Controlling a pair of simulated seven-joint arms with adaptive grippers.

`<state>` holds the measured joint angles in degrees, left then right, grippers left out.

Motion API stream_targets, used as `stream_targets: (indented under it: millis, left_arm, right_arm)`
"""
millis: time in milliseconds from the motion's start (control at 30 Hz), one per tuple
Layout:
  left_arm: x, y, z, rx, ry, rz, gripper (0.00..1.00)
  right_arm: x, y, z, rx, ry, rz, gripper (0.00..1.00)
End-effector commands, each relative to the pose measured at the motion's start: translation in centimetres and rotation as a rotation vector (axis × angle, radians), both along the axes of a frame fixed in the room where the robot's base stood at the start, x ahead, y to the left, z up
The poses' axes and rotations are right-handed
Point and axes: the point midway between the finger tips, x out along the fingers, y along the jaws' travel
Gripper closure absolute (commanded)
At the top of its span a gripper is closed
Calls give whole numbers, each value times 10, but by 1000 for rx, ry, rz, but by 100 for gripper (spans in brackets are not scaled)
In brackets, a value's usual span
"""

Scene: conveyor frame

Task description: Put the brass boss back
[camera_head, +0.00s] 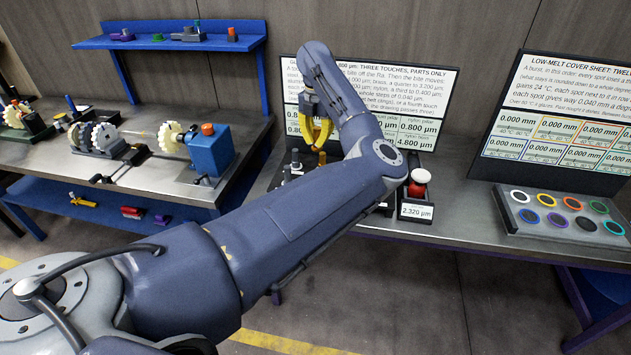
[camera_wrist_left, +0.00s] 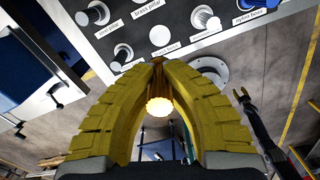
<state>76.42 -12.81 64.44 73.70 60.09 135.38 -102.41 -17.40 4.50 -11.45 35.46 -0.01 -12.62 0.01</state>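My left gripper (camera_head: 318,135) hangs over the dark tray on the middle bench, with its yellow fingers pointing down. In the left wrist view its fingertips (camera_wrist_left: 157,66) come together around a brass piece, which looks like the brass boss (camera_wrist_left: 160,106); its toothed, brightly lit round face shows between the fingers. A bit of brass (camera_head: 322,158) also shows just below the fingertips in the head view. The labelled tray (camera_wrist_left: 135,42) shows beyond the fingertips, with several pale round pieces; some labels are too blurred to read. A small dark two-pronged shape at the right may be my right gripper (camera_wrist_left: 242,97).
Printed boards (camera_head: 430,85) stand behind the tray. A panel of coloured rings (camera_head: 560,205) lies to the right, and a bench with gears (camera_head: 105,137) to the left. My left arm hides part of the tray.

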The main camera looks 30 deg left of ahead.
Motion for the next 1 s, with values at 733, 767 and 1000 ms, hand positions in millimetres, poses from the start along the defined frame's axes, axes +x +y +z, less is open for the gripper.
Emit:
stream_targets:
  millis: [733, 767, 1000]
  left_arm:
    - [0, 0, -112, 2, -1, 2, 100]
    - [0, 0, -113, 2, -1, 1, 100]
    - [0, 0, -141, 2, 0, 0, 100]
  right_arm:
    - [4, 0, 0, 1, -5, 1, 56]
    - [4, 0, 0, 1, -5, 1, 56]
    - [5, -1, 0, 0, -5, 1, 56]
